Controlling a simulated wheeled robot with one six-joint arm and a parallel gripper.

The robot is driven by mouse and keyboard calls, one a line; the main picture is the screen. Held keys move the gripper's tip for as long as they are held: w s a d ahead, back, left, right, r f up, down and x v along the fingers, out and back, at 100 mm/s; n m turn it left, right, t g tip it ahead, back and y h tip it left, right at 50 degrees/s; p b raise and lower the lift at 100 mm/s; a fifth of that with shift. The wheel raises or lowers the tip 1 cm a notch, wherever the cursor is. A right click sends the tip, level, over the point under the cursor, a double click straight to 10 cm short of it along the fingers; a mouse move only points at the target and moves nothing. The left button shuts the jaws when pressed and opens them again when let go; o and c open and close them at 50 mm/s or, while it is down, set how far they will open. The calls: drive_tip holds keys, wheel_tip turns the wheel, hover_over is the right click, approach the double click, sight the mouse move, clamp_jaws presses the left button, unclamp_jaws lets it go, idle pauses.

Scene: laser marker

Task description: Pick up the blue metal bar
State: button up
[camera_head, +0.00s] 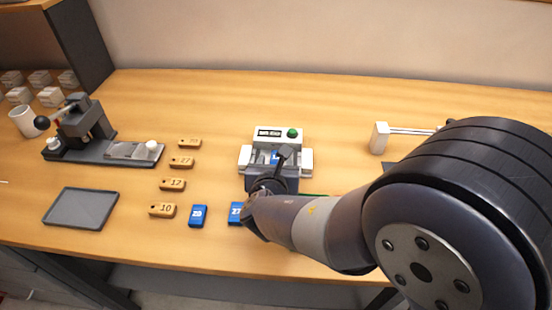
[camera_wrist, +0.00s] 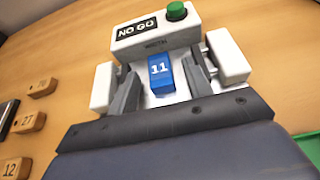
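A blue metal bar marked 11 (camera_wrist: 160,72) sits in a white width gauge (camera_wrist: 155,36) whose display reads NO GO. In the head view the bar (camera_head: 275,157) is partly hidden by my gripper. My gripper (camera_wrist: 163,75) reaches over the gauge from the front. Its two grey fingers stand apart, one on each side of the bar, and a gap shows at the right finger. Two more blue bars lie on the table in front, one (camera_head: 198,215) in the open and one (camera_head: 236,213) partly behind my arm.
A dark tray (camera_head: 81,208), a lever press (camera_head: 85,125) and a mug (camera_head: 25,121) are further left. A white stand with rods (camera_head: 379,138) is at right. The table's back is clear.

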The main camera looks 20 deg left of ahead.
clamp_jaws()
idle(0.3)
